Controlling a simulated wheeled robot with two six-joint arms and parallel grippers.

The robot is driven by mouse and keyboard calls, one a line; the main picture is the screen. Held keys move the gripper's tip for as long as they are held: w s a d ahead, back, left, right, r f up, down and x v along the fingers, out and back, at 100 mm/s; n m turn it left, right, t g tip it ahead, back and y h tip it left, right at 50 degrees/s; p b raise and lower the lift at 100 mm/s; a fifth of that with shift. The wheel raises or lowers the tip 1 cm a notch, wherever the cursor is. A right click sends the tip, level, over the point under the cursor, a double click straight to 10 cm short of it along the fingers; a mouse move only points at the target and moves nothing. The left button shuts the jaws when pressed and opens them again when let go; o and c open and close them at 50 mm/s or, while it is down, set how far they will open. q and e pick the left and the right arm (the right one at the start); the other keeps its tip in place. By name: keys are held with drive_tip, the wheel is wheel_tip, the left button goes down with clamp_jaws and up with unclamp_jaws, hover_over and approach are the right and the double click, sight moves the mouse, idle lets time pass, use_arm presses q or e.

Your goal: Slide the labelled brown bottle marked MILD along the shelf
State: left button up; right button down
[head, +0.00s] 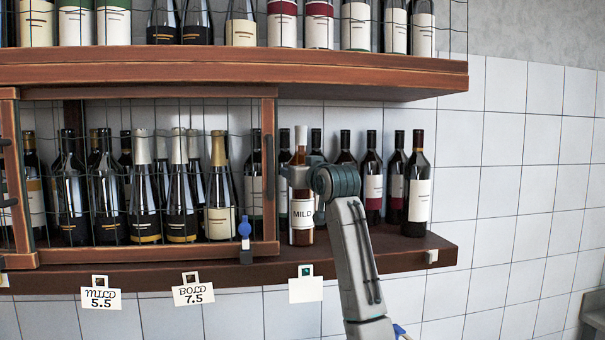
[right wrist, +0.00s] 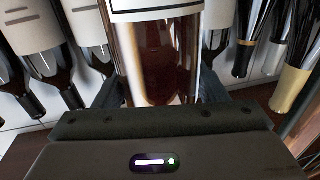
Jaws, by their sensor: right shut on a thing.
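The brown bottle marked MILD (head: 302,215) stands upright on the lower shelf, near its front edge, just right of the wire-mesh door. It has a white cap and a white label reading MILD. My right gripper (head: 300,177) reaches it from the right and is shut on it above the label. In the right wrist view the clear brown glass of the bottle (right wrist: 162,60) fills the space between the fingers, with part of its pale label at the top. The fingertips are mostly hidden. My left gripper is not in view.
Dark wine bottles (head: 371,180) stand on the shelf to the right. A mesh door (head: 268,165) closes off several bottles at left. Tags MILD 5.5 (head: 101,299), BOLD 7.5 (head: 193,294) and a blank one (head: 305,290) hang from the lower shelf (head: 400,258). An upper shelf (head: 230,70) overhangs.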

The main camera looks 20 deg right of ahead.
drive_tip(key=shift+w+a+r, duration=0.1)
drive_tip(key=shift+a, duration=0.45)
drive_tip(key=shift+c, duration=1)
unclamp_jaws()
drive_tip(key=shift+a, duration=0.1)
drive_tip(key=s+b, duration=0.6)
drive_tip(key=s, duration=0.5)
drive_tip(key=shift+a, duration=0.15)
drive_tip(key=s+b, duration=0.1)
drive_tip(key=s, duration=0.6)
drive_tip(key=shift+b, duration=0.4)
drive_tip(key=shift+s+a, duration=0.1)
